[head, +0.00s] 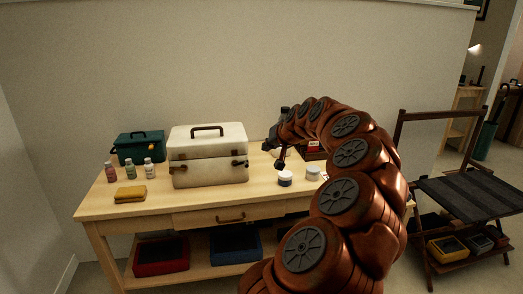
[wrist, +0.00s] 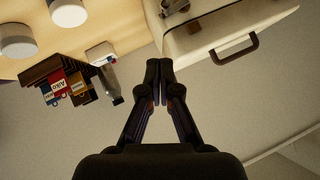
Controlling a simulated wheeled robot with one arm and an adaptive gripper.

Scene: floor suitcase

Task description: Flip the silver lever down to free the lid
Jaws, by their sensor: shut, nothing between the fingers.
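A cream case (head: 208,142) with a brown lid handle stands on the table, its lid closed. Small dark latches show on its front, one on the left (head: 182,156) and one on the right (head: 238,164). In the wrist view the case (wrist: 222,33) is at the upper right, and a metal lever or latch (wrist: 176,8) shows at the top edge, partly cut off. Its exact position is hard to tell. My gripper (head: 270,147) is right of the case, apart from it. In the wrist view the fingertips (wrist: 159,66) are together and empty, below the case's edge.
White-lidded jars (head: 285,178) stand right of the case. A brown box of packets (wrist: 62,85) is behind them. The table front (head: 190,209) is clear.

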